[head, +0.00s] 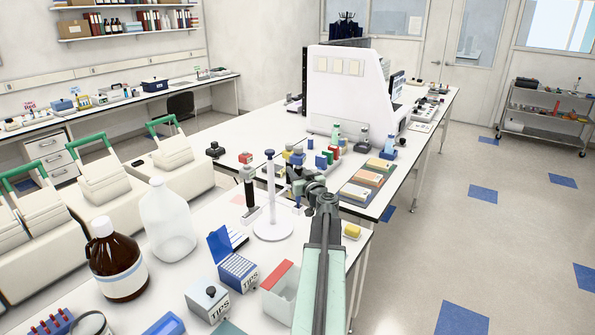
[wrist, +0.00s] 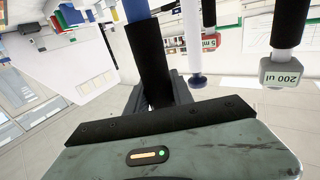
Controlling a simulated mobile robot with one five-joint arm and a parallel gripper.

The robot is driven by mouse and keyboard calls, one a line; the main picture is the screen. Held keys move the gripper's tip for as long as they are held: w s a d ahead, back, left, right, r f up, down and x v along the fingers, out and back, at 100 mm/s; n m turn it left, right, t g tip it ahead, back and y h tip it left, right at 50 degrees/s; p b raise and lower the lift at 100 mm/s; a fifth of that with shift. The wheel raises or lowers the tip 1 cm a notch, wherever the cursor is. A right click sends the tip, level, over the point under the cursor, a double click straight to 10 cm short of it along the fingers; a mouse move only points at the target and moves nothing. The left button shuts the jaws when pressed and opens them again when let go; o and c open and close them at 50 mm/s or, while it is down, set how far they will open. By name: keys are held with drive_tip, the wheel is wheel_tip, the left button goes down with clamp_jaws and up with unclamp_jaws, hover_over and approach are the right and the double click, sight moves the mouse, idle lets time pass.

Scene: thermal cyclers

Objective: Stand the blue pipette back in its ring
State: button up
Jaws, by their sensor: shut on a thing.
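My gripper (wrist: 155,95) is shut on the blue pipette. In the wrist view the pipette's black body (wrist: 150,60) rises from between the jaws, with a blue part (wrist: 135,10) at the top edge of the picture. In the head view my gripper (head: 308,188) is just right of the white pipette stand (head: 273,228), and my arm hides most of the held pipette. The stand's post (head: 271,185) is upright. A black pipette with a red top (head: 249,185) is at its left. I cannot make out the empty ring.
The wrist view also shows the red 5 ml label (wrist: 209,42) and a pipette labelled 200 ul (wrist: 281,75). A tip box with an open blue lid (head: 238,272), a brown bottle (head: 117,262) and a clear bottle (head: 168,222) stand nearby. A yellow block (head: 352,231) is at the bench's right edge.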

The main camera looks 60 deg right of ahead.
drive_tip(key=shift+f+b, duration=1)
drive_tip(key=shift+f, duration=0.1)
drive_tip(key=shift+f+b, duration=2.2)
drive_tip(key=o, duration=0.8)
drive_tip(key=shift+r, duration=0.1)
drive_tip(key=shift+o, duration=0.2)
drive_tip(key=v, duration=0.7)
drive_tip(key=shift+s+a, duration=0.3)
